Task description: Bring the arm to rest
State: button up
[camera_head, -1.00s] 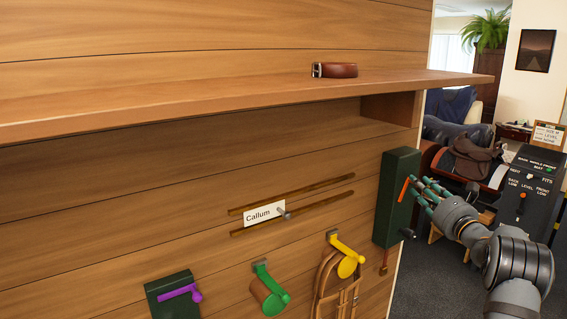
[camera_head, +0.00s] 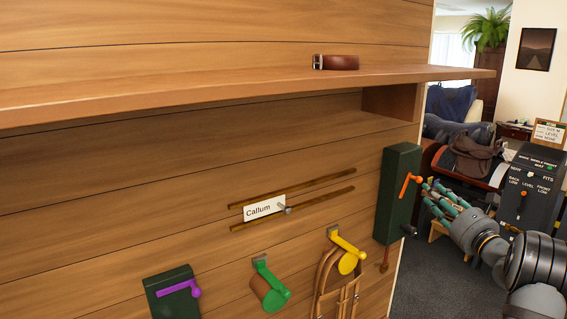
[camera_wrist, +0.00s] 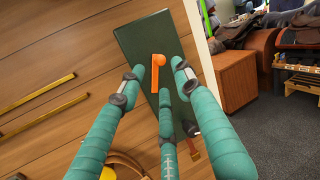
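My gripper (camera_head: 436,196) is at the right in the head view, in front of the dark green box (camera_head: 404,160) on the wooden wall. Its teal fingers are spread apart with nothing between them. In the wrist view my gripper (camera_wrist: 160,82) points at the green box (camera_wrist: 133,34) and its orange lever (camera_wrist: 162,75), with a visible gap between the fingertips. The orange lever (camera_head: 408,184) also shows in the head view, just left of the fingertips. How far the fingertips stand from the box is hard to tell.
A wooden shelf (camera_head: 200,92) with a brown belt (camera_head: 337,62) juts out above. Purple (camera_head: 182,289), green (camera_head: 268,280) and yellow (camera_head: 344,243) levers line the wall below a "Callum" tag (camera_head: 262,209). A dark control panel (camera_head: 535,190) and a saddle (camera_head: 475,157) stand at the right.

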aim_at(421, 181)
jog(key=x, duration=0.7)
jog(key=shift+s+r, duration=0.1)
jog(key=shift+r, duration=0.05)
jog(key=m+p, duration=0.1)
jog(key=p, duration=0.3)
jog(key=d+m+p, duration=0.1)
jog(key=m+p, duration=0.1)
jog(key=p, duration=0.2)
jog(key=shift+w+d+f+g+h, duration=0.2)
jog(key=shift+f+g+h, duration=0.1)
jog(key=shift+f+g, duration=0.1)
